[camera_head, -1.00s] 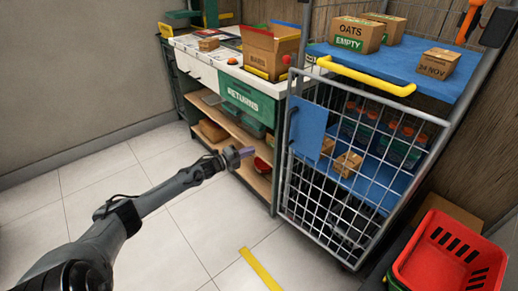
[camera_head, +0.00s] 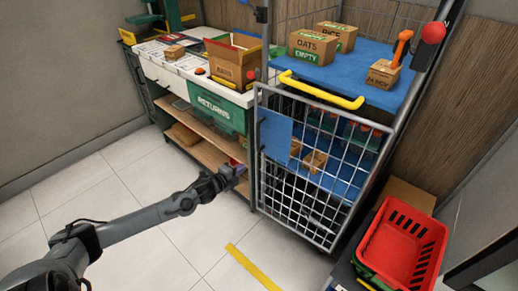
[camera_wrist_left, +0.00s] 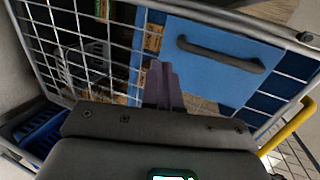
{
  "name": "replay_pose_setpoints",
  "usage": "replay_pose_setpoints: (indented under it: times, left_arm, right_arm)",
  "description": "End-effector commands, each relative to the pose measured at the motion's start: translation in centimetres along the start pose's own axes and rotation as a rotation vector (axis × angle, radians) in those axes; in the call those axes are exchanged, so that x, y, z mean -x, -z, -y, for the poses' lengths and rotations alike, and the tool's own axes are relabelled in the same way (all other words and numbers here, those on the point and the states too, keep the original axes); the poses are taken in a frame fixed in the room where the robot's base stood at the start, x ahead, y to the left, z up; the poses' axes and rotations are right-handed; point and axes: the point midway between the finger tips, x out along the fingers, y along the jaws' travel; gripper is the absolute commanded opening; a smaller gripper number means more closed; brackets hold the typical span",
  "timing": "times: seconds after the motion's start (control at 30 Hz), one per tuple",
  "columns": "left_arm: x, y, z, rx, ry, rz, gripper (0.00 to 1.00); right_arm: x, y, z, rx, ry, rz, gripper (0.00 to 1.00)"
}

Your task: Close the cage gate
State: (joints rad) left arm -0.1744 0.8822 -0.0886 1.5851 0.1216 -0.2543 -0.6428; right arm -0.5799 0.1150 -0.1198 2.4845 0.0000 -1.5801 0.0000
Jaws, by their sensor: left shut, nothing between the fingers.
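The cage gate (camera_head: 330,196) is a grey wire-mesh panel across the front of the cage trolley, with a blue plate (camera_head: 275,136) at its upper left. I cannot tell whether it sits flush with the cage frame. My left gripper (camera_head: 238,172) is by the gate's left edge, low beside the returns bench; its fingers are shut and empty. In the left wrist view the shut fingers (camera_wrist_left: 163,84) point toward the mesh and the blue plate (camera_wrist_left: 205,65), which carries a dark handle (camera_wrist_left: 222,54). Contact is unclear. My right gripper is not in view.
A yellow bar (camera_head: 320,91) crosses above the gate. Boxes stand on the cage's blue top shelf (camera_head: 345,78). The returns bench (camera_head: 218,108) is close on the left. A red basket (camera_head: 405,245) stands at the right. The floor in front is clear.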

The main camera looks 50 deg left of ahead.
Motion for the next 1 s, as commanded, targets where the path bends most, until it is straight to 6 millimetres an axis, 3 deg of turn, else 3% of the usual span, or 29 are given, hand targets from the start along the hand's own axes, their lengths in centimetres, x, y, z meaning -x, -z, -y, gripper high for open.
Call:
replay_pose_setpoints:
  times: [0.27,0.8,1.0]
  left_arm:
    - [-1.6,-0.1,-0.5,0.001,-0.006,0.001,0.00]
    - [-10.0,-0.1,-0.5,0.002,-0.005,0.000,0.00]
    - [-12.1,-0.1,0.3,0.000,-0.004,0.000,0.00]
  right_arm:
    - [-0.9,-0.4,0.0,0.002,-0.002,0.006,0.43]
    - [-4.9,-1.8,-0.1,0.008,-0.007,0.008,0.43]
    - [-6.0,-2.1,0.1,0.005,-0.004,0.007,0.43]
